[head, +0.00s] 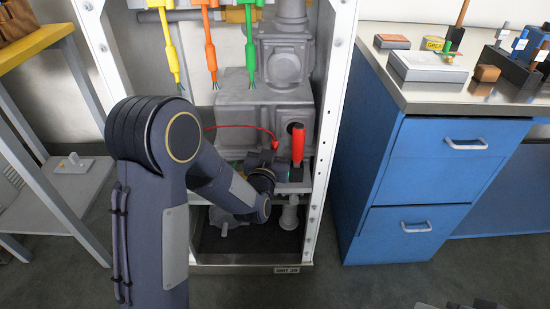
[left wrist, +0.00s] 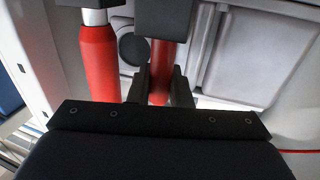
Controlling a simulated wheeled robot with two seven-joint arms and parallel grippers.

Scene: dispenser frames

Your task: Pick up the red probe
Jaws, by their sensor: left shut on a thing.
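My left gripper (head: 272,161) is inside the open cabinet, shut on a slim red probe (left wrist: 160,68). In the head view only a bit of the probe's red end (head: 275,144) shows beside the gripper, with a thin red cable curving off to the left. In the left wrist view the red shaft runs between the two dark fingers (left wrist: 160,90), with a dark block at its far end. A thicker red handle (head: 297,146) stands upright just right of the gripper; it also shows in the left wrist view (left wrist: 98,62). Dark shapes at the lower right edge may be my right gripper (head: 484,304).
Yellow, orange and green cables (head: 211,53) hang at the cabinet's top. Grey pipes and boxes (head: 265,97) fill its back. White cabinet posts (head: 334,100) flank the opening. A blue drawer unit (head: 437,165) with small items on top stands at right. A yellow-topped shelf (head: 35,48) stands left.

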